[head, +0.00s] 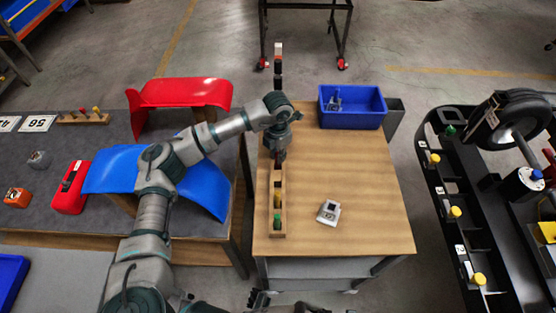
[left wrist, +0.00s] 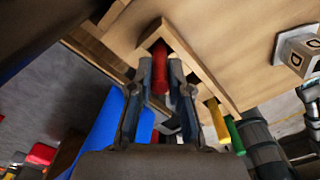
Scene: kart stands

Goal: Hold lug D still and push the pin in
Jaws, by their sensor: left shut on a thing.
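My left gripper (head: 280,157) is over the far part of a wooden pin rack (head: 278,235). In the left wrist view its fingers (left wrist: 164,72) are shut around a red pin (left wrist: 162,78), at the rack. A yellow pin (head: 277,200) and a green pin (head: 277,218) stand nearer in the rack. Lug D (head: 328,212), a small pale grey block, sits on the wooden table right of the rack; its letter D shows in the left wrist view (left wrist: 298,52). Nothing grips it. Dark parts, perhaps of my right gripper, show at the head view's bottom edge; their state is unclear.
A blue bin (head: 352,107) stands at the wooden table's (head: 355,175) back right. Left is a grey bench with a red curved panel (head: 190,92) and a blue curved panel (head: 115,168) under my left arm. A black kart frame (head: 450,190) stands right.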

